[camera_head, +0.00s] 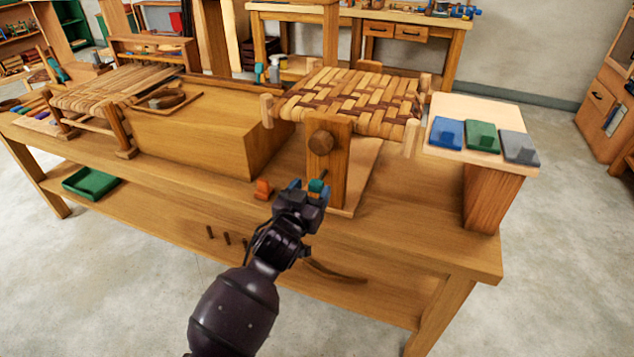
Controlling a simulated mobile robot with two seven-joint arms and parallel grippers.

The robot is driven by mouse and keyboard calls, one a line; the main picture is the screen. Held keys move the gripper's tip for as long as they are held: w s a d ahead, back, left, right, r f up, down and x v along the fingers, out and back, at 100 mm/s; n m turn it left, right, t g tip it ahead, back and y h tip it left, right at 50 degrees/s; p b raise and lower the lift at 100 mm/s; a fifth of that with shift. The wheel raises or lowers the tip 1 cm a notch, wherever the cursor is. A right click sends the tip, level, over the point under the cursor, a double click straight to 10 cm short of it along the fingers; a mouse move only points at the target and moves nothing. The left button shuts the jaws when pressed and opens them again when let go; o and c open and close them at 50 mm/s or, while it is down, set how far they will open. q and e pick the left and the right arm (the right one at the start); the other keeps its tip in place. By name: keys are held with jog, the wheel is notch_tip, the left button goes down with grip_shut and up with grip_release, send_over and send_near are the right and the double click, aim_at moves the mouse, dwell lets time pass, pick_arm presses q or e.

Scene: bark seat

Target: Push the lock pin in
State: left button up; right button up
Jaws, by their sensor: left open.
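A woven bark seat (345,98) stands on the workbench behind an upright wooden post (341,165). The post carries a round wooden knob (321,144). My left gripper (306,188) is open at the foot of the post, on its near side. Small blue and teal parts show at its fingertips; I cannot tell whether the teal part belongs to the gripper or to the lock pin. A short dark piece shows just above the fingertips, against the post, and most of it is hidden. I cannot tell whether the gripper touches anything. My right gripper is not in view.
An orange piece (263,189) sits on the bench left of my gripper. A stand at right holds blue (447,133), green (481,136) and grey (520,147) blocks. A large wooden box (205,135) fills the bench's middle. The bench's front right (420,225) is clear.

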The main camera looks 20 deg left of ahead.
aim_at(314, 185)
pick_arm(q)
jog(key=shift+w+d, duration=0.1)
jog(key=shift+w, duration=1.7)
